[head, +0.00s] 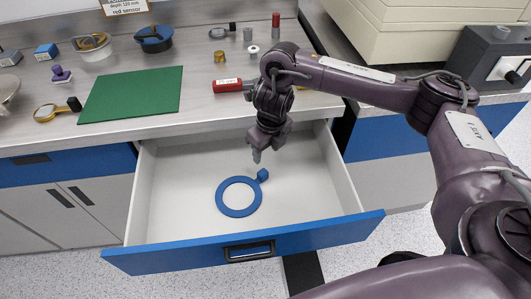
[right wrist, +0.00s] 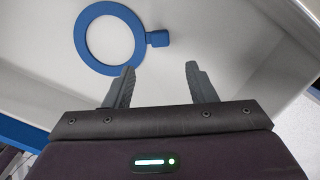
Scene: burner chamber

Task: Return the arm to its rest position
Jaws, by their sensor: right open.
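My right gripper (head: 257,157) is over the open drawer (head: 160,205), fingers pointing down. In the right wrist view its two fingers (right wrist: 161,85) are apart with nothing between them. A blue ring (head: 239,212) with a small blue block on its rim lies on the drawer floor, just below and in front of the gripper. The ring also shows in the right wrist view (right wrist: 83,42), beyond the fingertips and apart from them. My right arm reaches in from the right of the head view. My left gripper is not in view.
The counter (head: 200,110) behind the drawer holds a green mat (head: 131,94), a red cylinder (head: 227,86), a magnifier (head: 52,112) and several small items. A cream machine (head: 405,30) stands at the back right. The drawer's blue front (head: 200,258) juts toward me.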

